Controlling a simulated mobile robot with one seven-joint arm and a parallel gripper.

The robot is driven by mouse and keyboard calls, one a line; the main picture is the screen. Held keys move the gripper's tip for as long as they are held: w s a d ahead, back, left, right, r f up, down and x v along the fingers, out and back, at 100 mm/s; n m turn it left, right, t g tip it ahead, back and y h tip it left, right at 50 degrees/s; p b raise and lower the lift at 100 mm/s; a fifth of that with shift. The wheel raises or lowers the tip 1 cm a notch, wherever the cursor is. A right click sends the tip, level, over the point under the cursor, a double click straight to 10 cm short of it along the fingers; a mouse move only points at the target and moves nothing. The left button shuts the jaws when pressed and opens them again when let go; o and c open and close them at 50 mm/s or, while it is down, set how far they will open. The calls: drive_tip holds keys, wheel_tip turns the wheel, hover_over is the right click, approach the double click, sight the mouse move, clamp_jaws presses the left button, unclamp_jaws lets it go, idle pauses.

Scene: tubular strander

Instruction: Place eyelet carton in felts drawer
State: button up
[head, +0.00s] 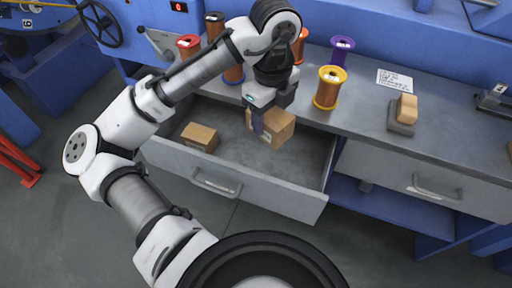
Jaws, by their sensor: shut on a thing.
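My gripper (258,121) points down over the open drawer and is shut on a brown carton (277,130). The carton is a small cardboard box, slightly tilted in the picture, over the right part of the drawer. I cannot tell whether it touches the drawer floor. The open drawer (235,193) is grey metal with a bar handle on its front. A second brown carton (200,136) lies inside it at the left. I cannot read any label on the drawer or cartons.
Several wire spools stand on the grey bench, among them a yellow-rimmed spool (329,87) and a purple spool (342,49). A tan block on a grey base (402,112) and a paper sheet (394,80) lie to the right. A second drawer (424,184) is closed.

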sight(268, 135)
wheel_tip(268, 135, down, 18)
drive_tip(key=b, duration=0.3)
drive_tip(key=shift+f+b, duration=0.2)
drive_tip(key=shift+b, duration=0.1)
drive_tip(key=shift+f, duration=0.1)
drive_tip(key=shift+s+f, duration=0.1)
drive_tip(key=shift+f, duration=0.05)
drive_tip(key=o, duration=1.2)
wheel_tip(268, 135, up, 13)
drive_tip(key=p, duration=0.2)
drive_tip(key=shift+f+p, duration=0.2)
drive_tip(key=shift+p, duration=0.1)
